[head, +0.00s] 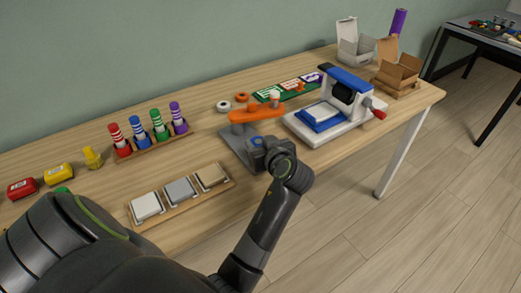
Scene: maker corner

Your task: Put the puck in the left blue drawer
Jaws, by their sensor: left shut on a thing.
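My left gripper (262,149) is over the front edge of the table, just in front of the grey base (234,146) of the orange-topped press (254,114). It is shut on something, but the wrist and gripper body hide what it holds. A small blue ring (256,141) shows right at the gripper; I cannot tell whether it belongs to a drawer or to the held thing. I cannot make out the puck or the left blue drawer with certainty. My right gripper is not in view.
A white and blue press (346,96) with a red knob stands to the right. A tray of square tiles (180,191) lies to the left. Behind it stands a rack of striped markers (148,132). Open boxes (397,74) stand at the far right end.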

